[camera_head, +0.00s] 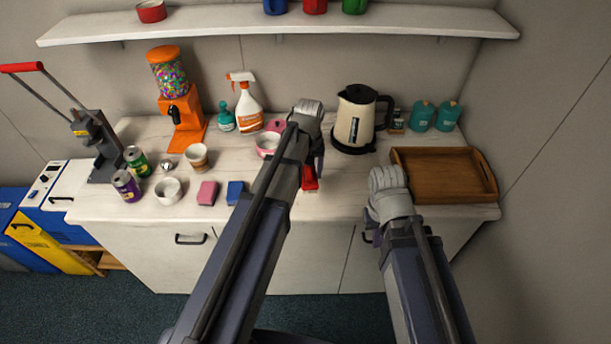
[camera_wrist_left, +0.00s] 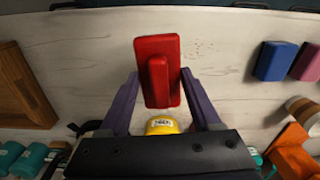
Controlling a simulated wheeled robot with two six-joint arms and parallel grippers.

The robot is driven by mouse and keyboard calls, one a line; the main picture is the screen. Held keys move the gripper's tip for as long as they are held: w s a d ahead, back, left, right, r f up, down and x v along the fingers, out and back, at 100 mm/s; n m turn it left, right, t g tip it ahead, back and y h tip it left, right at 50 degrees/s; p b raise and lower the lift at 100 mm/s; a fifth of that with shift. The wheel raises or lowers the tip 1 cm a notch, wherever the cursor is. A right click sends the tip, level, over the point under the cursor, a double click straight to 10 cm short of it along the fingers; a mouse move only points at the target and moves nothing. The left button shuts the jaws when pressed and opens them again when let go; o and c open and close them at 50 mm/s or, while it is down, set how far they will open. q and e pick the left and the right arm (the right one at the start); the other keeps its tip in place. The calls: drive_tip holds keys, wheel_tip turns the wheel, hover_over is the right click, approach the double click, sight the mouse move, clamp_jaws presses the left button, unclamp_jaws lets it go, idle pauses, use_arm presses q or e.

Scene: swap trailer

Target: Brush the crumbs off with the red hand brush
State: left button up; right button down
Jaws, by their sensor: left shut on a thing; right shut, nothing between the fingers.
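The red hand brush (camera_head: 310,179) is between the fingers of my left gripper (camera_head: 313,168), over the front middle of the counter. In the left wrist view the brush (camera_wrist_left: 170,48) sticks out past the purple fingers of my left gripper (camera_wrist_left: 160,82), which is shut on it. Whether its bristles touch the counter cannot be told. Small reddish crumbs (camera_wrist_left: 203,47) lie on the counter beside the brush, on the sponges' side. In the head view my left arm hides that spot. My right gripper (camera_head: 372,236) is shut and empty at the counter's front edge, left of the tray.
A wooden tray (camera_head: 445,197) stands at the right. Blue (camera_head: 235,192) and pink (camera_head: 207,193) sponges and a white bowl (camera_head: 169,190) lie left of my left arm.

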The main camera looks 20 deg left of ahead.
use_arm(q)
drive_tip(key=shift+f+b, duration=0.65)
drive_tip(key=shift+b, duration=0.05)
